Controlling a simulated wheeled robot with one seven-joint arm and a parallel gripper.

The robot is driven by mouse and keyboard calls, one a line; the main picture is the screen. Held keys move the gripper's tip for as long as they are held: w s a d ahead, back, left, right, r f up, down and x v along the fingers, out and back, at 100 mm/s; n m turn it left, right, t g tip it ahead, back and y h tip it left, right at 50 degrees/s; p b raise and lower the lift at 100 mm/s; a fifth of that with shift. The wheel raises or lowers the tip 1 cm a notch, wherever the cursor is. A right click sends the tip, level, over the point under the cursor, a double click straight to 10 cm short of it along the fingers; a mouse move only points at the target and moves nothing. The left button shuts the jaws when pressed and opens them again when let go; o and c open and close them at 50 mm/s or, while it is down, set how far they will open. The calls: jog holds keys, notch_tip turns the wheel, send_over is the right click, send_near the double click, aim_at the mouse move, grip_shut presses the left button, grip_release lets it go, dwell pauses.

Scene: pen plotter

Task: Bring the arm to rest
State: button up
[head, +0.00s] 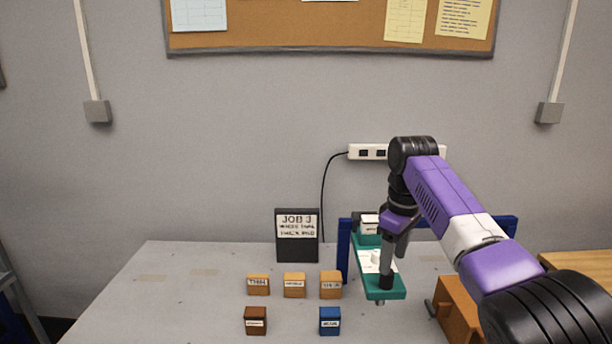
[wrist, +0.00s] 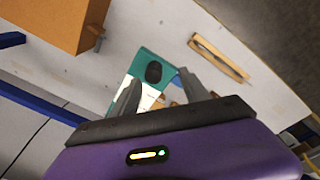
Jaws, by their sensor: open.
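My gripper (head: 393,258) points down over the teal plotter carriage (head: 394,290) at the right of the table. In the wrist view my gripper (wrist: 158,78) has its two fingers apart. A dark knob (wrist: 153,72) on the carriage (wrist: 150,54) shows in the gap between the fingertips. In the head view the dark knob (head: 386,283) stands near the front end of the carriage. I cannot tell whether the fingers touch it. Nothing is clearly held. My arm reaches in from the lower right, bent at the elbow.
A blue frame (head: 343,250) stands behind the carriage. An orange-brown box (head: 458,312) with a small handle is right of it, under my forearm. Several labelled blocks (head: 294,286) and a black job sign (head: 297,238) stand to the left. The table's left side is clear.

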jog(key=w+a+r+t, duration=0.2)
jog(key=w+r+t, duration=0.3)
jog(key=w, duration=0.3)
jog(key=w+a+f+m+t+y, duration=0.2)
jog(key=w+a+f+t, duration=0.1)
jog(key=a+t, duration=0.15)
jog(key=s+a+f+m+t+y, duration=0.25)
jog(key=s+f+t, duration=0.25)
jog(key=s+f, duration=0.6)
jog(key=s+d+m+h, duration=0.1)
jog(key=s+d, duration=0.2)
jog(key=s, duration=1.6)
jog(key=s+d+f+m+h, duration=0.1)
jog(key=s+d+m+h, duration=0.1)
jog(key=s, duration=1.7)
jog(key=s+d+f+m+h, duration=0.1)
jog(key=s+d, duration=0.3)
jog(key=s, duration=1.5)
jog(key=shift+s+g, duration=0.15)
jog(key=shift+g, duration=0.2)
